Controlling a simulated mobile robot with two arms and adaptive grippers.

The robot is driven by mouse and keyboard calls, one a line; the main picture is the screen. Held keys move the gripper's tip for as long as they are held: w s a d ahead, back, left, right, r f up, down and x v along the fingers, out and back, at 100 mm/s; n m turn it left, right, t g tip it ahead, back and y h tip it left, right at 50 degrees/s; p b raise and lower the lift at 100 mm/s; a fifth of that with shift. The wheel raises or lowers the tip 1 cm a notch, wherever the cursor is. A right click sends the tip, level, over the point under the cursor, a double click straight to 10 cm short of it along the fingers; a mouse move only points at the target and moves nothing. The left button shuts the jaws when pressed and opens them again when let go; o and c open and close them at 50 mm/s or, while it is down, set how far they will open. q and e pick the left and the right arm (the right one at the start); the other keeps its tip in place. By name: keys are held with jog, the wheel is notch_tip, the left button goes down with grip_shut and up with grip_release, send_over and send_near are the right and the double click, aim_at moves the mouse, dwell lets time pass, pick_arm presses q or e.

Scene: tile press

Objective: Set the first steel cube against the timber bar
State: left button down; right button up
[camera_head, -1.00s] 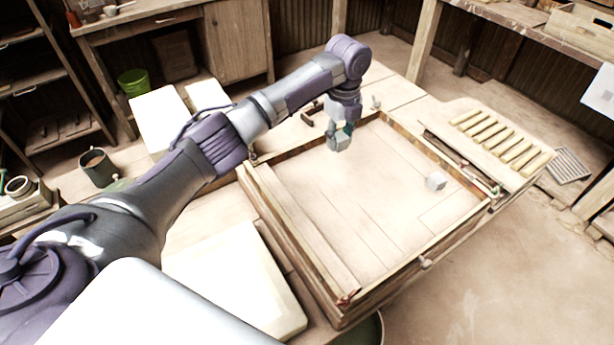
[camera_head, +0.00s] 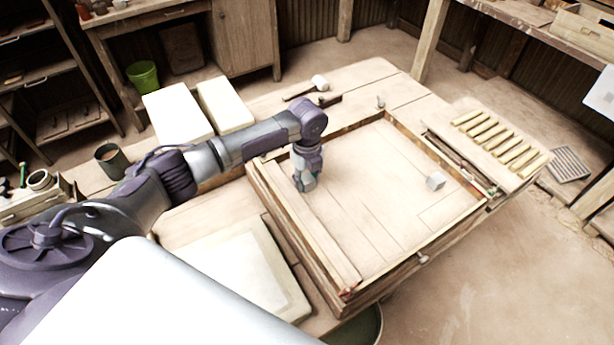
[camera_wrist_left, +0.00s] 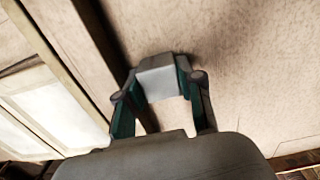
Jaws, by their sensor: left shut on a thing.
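My left gripper (camera_head: 305,183) is low inside the wooden frame, just right of the timber bar (camera_head: 322,246), which runs along the frame's left side. In the left wrist view the fingers (camera_wrist_left: 162,98) are shut on a grey steel cube (camera_wrist_left: 163,76). The bar (camera_wrist_left: 57,60) runs diagonally left of the cube there, with a strip of bare board between them. In the head view the held cube is hard to tell from the fingertips. My right gripper is not in view.
A rack of several yellowish strips (camera_head: 490,140) lies to the right. A mallet (camera_head: 319,83) lies behind the frame. Pale slabs (camera_head: 177,115) stand at the left.

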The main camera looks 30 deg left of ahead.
aim_at(307, 179)
pick_arm(q)
jog(key=c, duration=1)
grip_release()
notch_tip(307, 179, up, 12)
jog(key=shift+r+b, duration=0.1)
jog(key=shift+b, duration=0.6)
